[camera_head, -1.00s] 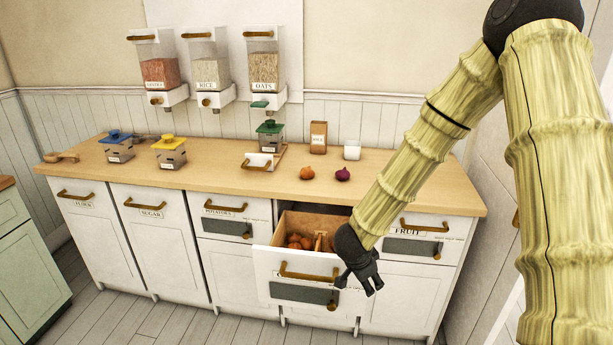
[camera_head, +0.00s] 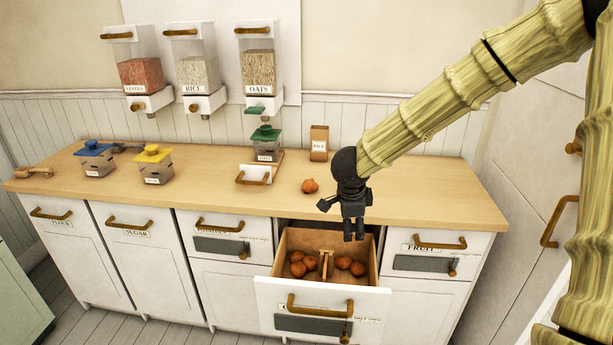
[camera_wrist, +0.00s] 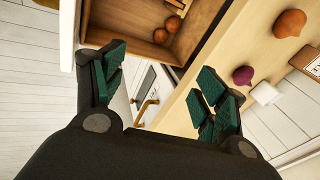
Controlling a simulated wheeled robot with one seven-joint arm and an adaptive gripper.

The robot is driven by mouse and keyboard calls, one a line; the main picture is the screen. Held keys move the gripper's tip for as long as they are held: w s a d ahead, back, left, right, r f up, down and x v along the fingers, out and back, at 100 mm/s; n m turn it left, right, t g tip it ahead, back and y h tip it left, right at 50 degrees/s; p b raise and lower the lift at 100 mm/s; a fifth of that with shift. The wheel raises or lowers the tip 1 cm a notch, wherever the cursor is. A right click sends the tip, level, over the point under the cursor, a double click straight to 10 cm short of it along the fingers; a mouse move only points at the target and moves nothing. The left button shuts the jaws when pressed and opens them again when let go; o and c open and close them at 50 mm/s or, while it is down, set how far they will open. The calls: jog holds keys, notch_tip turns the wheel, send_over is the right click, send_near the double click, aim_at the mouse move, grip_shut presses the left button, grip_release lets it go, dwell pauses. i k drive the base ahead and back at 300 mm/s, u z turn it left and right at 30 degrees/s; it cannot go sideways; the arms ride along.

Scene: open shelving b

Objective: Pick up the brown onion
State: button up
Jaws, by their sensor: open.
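A brown onion (camera_head: 310,186) sits on the wooden counter, left of my gripper in the head view. It also shows at the upper right of the wrist view (camera_wrist: 289,23). My gripper (camera_head: 338,222) is open and empty, above the counter's front edge and the open drawer. Its green-padded fingers (camera_wrist: 160,90) are spread in the wrist view, with nothing between them. A purple onion (camera_wrist: 243,75) lies on the counter near the right finger in the wrist view; my gripper and arm hide it in the head view.
The open drawer (camera_head: 325,240) holds several brown onions on both sides of a divider. On the counter (camera_head: 215,190) stand a rice box (camera_head: 319,142), a green-lidded container (camera_head: 266,140) and a white-fronted tray (camera_head: 253,176). A white cup (camera_wrist: 267,93) is beside the purple onion.

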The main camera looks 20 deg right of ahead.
aim_at(308, 186)
jog(key=u, duration=0.05)
jog(key=i, duration=0.9)
